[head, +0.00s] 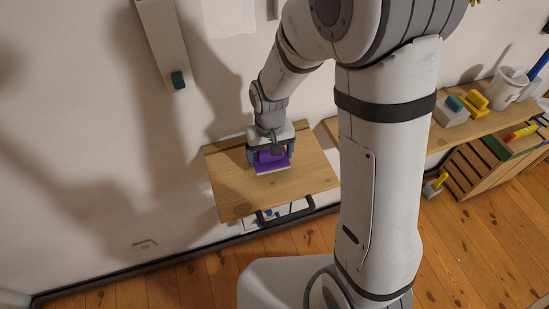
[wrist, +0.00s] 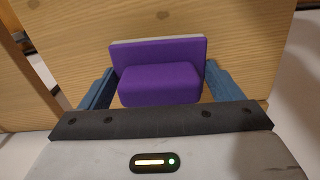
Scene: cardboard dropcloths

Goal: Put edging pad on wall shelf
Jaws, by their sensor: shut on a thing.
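Whether the pad touches the wood, I cannot tell.
At right, a wooden bench (head: 460,133) holds a yellow pad (head: 476,103) and a white bucket (head: 508,88).

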